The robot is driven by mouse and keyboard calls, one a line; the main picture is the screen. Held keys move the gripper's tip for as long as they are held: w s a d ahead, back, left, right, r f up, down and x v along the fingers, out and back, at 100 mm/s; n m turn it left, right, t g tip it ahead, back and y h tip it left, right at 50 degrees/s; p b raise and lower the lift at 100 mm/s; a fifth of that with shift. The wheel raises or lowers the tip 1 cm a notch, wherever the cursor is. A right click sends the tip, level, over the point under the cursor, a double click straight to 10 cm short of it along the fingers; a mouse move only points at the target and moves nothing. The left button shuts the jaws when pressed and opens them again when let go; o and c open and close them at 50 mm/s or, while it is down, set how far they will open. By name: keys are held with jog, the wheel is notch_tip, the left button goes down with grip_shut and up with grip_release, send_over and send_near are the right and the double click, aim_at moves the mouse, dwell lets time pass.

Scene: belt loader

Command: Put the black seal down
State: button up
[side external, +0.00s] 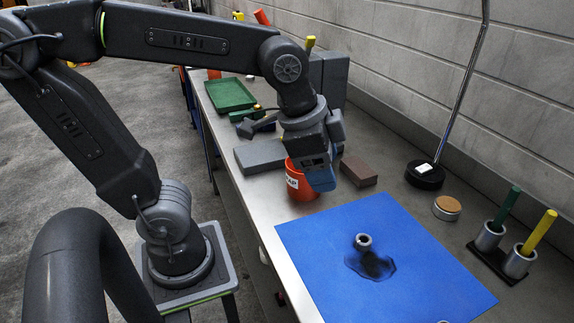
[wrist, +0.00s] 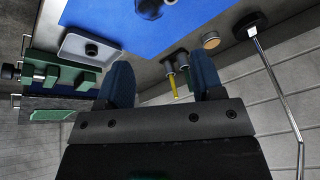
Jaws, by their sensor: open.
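A round black piece that looks like the black seal (wrist: 91,49) sits in a pale tray (wrist: 71,50) in the wrist view, left of the blue mat. In the wrist view only part of a dark round thing (wrist: 150,8) shows on the mat. My gripper (side external: 321,180) is above the bench at the mat's far edge, near the red cup. Its blue fingers (wrist: 162,78) are apart with nothing between them.
A lamp base (side external: 425,175), a cork-topped tin (side external: 447,208) and two holders with green and yellow sticks (side external: 540,230) line the right side. A green tray (side external: 229,95) is farther back.

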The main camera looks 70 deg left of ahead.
jog(key=s+a+f+n+t, duration=0.1)
jog(key=s+a+f+n, duration=0.1)
jog(key=s+a+n, duration=0.2)
jog(key=shift+s+a+n+y, duration=0.35)
jog(key=shift+s+n+y, duration=0.1)
jog(key=shift+n, duration=0.75)
